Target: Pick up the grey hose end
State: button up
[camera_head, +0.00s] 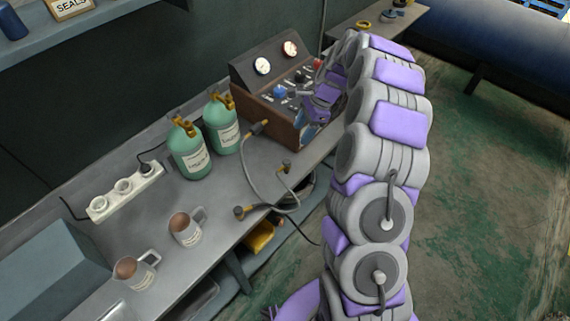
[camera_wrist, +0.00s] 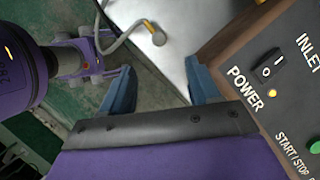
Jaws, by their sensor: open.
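A grey hose (camera_head: 249,173) with brass ends lies in loops on the bench. One brass end (camera_head: 240,212) is near the front edge, another (camera_head: 285,168) sits mid-bench, and one (camera_head: 258,128) is beside the machine. Which ends belong to which hose is hard to tell. In the wrist view a grey hose (camera_wrist: 122,38) ends in a fitting (camera_wrist: 157,39) on the bench, beyond my fingers. My gripper (camera_wrist: 162,88) is open and empty, its blue fingers apart. In the head view my gripper (camera_head: 309,128) is beside the machine's front, partly hidden by its own links.
The recharge machine (camera_head: 265,112) has gauges, knobs and a power switch (camera_wrist: 268,67); it stands close to my right finger in the wrist view.

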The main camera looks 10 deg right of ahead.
jog(key=b, duration=0.2)
send_near(287, 160)
jog(key=x, duration=0.4)
jog(key=shift+a+f, duration=0.1)
jog(key=shift+f, duration=0.25)
jog(key=shift+a+f, duration=0.35)
jog(key=shift+f, duration=0.05)
jog(key=b+x, duration=0.1)
jog(key=x, duration=0.1)
jog(key=b+x, duration=0.1)
jog(key=x, duration=0.1)
jog(key=shift+d+f, duration=0.1)
jog(key=shift+f, duration=0.4)
jog(key=shift+r, duration=0.1)
jog(key=shift+c, duration=0.2)
jog(key=shift+c, duration=0.6)
jog(key=c, duration=0.9)
